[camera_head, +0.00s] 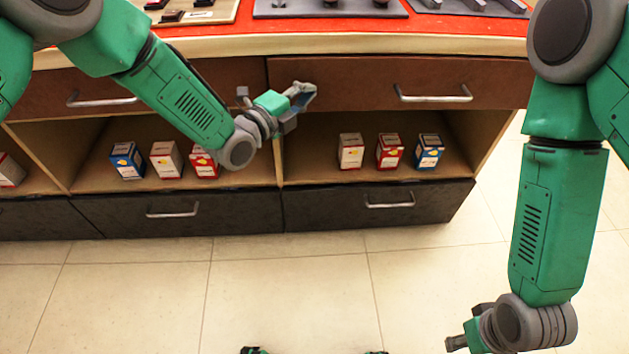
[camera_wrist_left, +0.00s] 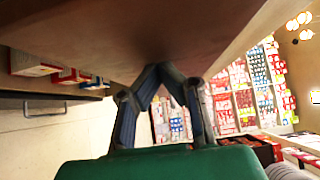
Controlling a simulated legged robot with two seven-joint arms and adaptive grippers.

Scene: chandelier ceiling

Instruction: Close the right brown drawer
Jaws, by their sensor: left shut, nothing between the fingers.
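The right brown drawer (camera_head: 350,82) is a wide wooden front with a silver bar handle (camera_head: 433,94), under the counter top. No clear gap shows around it, so I cannot tell how far it stands out. My left gripper (camera_head: 305,92) is shut and empty in front of the drawer's left part, left of the handle. In the left wrist view its fingertips (camera_wrist_left: 162,68) meet close against a large brown surface; contact is not certain. My right gripper (camera_head: 456,342) hangs low over the floor at the bottom right, away from the drawer; its fingers are too small to judge.
The left brown drawer (camera_head: 40,92) is partly behind my left arm. Small boxes (camera_head: 390,151) stand in the open shelf below. Dark lower drawers (camera_head: 330,208) sit beneath. The red-topped counter (camera_head: 330,28) carries trays. The tiled floor (camera_head: 290,285) in front is clear.

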